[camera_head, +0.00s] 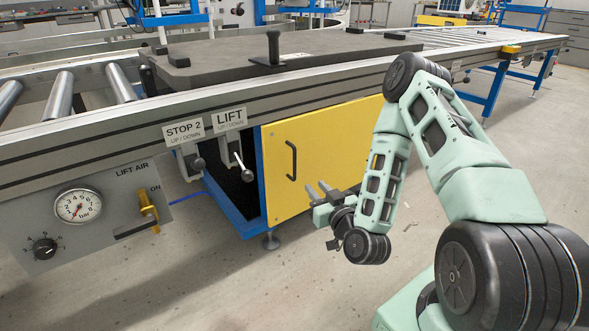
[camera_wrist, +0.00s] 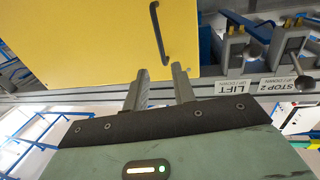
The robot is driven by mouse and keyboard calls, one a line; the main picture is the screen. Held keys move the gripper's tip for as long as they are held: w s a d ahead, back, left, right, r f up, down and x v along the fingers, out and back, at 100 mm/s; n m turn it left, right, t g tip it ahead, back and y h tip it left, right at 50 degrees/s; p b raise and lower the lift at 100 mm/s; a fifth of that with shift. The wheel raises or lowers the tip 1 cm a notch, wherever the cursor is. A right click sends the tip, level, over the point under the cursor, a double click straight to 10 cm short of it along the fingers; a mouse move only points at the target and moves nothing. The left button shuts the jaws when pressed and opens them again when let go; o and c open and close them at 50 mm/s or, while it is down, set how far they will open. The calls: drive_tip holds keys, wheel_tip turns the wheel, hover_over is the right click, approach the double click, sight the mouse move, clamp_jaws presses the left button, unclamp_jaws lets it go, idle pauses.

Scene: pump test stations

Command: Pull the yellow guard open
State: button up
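The yellow guard (camera_head: 335,140) is a flat panel under the conveyor, beside a blue post. Its black bar handle (camera_head: 292,160) stands upright near its left edge. In the wrist view the guard (camera_wrist: 95,40) fills the upper left, and the handle (camera_wrist: 160,35) lies just beyond my fingertips. My gripper (camera_head: 317,188) is in front of the guard, lower than the handle and to its right in the head view. Its two fingers (camera_wrist: 160,72) are apart with nothing between them. No contact with the handle shows.
The LIFT lever (camera_head: 240,165) and STOP 2 lever (camera_head: 195,162) hang left of the guard. A lift air panel (camera_head: 100,215) with a gauge and yellow valve is farther left. The conveyor edge (camera_head: 300,95) runs above. The floor in front is clear.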

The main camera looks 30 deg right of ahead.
sight(295, 164)
drive_tip(key=w+b, duration=0.1)
drive_tip(key=w, duration=0.4)
drive_tip(key=w+d+b, duration=0.1)
drive_tip(key=w+b, duration=0.1)
drive_tip(key=w, duration=0.2)
drive_tip(key=w+d+b, duration=0.1)
drive_tip(key=w+b, duration=0.1)
drive_tip(key=w, duration=0.3)
drive_tip(key=shift+w+d, duration=0.15)
drive_tip(key=shift+w, duration=0.15)
clamp_jaws()
